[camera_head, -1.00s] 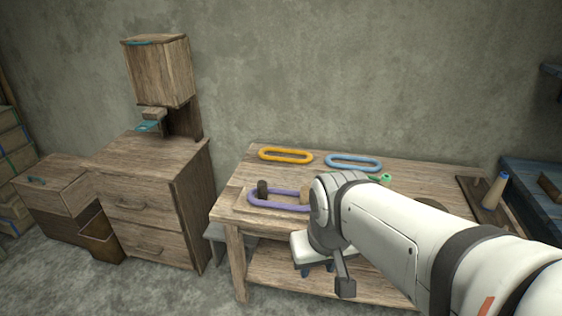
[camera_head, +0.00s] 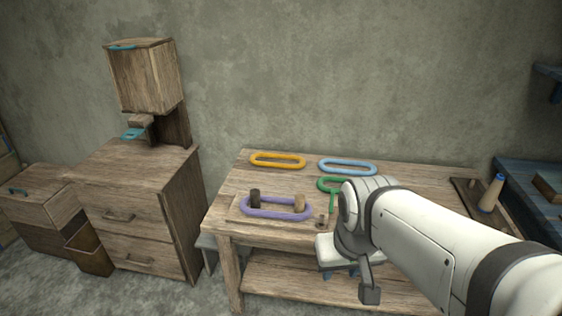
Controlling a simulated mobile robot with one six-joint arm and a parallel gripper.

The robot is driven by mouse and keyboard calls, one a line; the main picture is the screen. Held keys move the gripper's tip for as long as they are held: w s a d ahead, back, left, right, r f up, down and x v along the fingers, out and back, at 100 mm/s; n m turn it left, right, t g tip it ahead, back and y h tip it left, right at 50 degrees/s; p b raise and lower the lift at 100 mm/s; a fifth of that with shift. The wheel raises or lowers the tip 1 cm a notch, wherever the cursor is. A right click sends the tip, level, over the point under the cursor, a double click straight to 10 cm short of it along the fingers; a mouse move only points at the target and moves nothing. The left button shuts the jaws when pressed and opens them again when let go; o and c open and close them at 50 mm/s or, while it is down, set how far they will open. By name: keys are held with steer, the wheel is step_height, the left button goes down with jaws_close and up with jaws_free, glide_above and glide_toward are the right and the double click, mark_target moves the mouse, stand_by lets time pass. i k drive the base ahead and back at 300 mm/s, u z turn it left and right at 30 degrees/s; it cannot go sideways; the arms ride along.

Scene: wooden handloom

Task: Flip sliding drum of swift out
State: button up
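The swift on the table is a flat board (camera_head: 233,212) with a dark drum (camera_head: 255,198) at left and a lighter wooden drum (camera_head: 299,203) at right. A purple oval loop (camera_head: 276,214) lies around both drums. A small dark knob (camera_head: 321,221) stands at the board's right end. Which drum slides cannot be told for sure. My gripper (camera_head: 370,291) hangs at the table's front edge, right of the swift and apart from it. Its fingers are not clear, and my arm covers the right front of the table.
A wooden cabinet (camera_head: 150,205) with drawers stands left. A stool seat (camera_head: 328,247) shows at the table's front.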

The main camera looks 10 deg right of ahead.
mark_target(300, 198)
steer(key=i, duration=0.9)
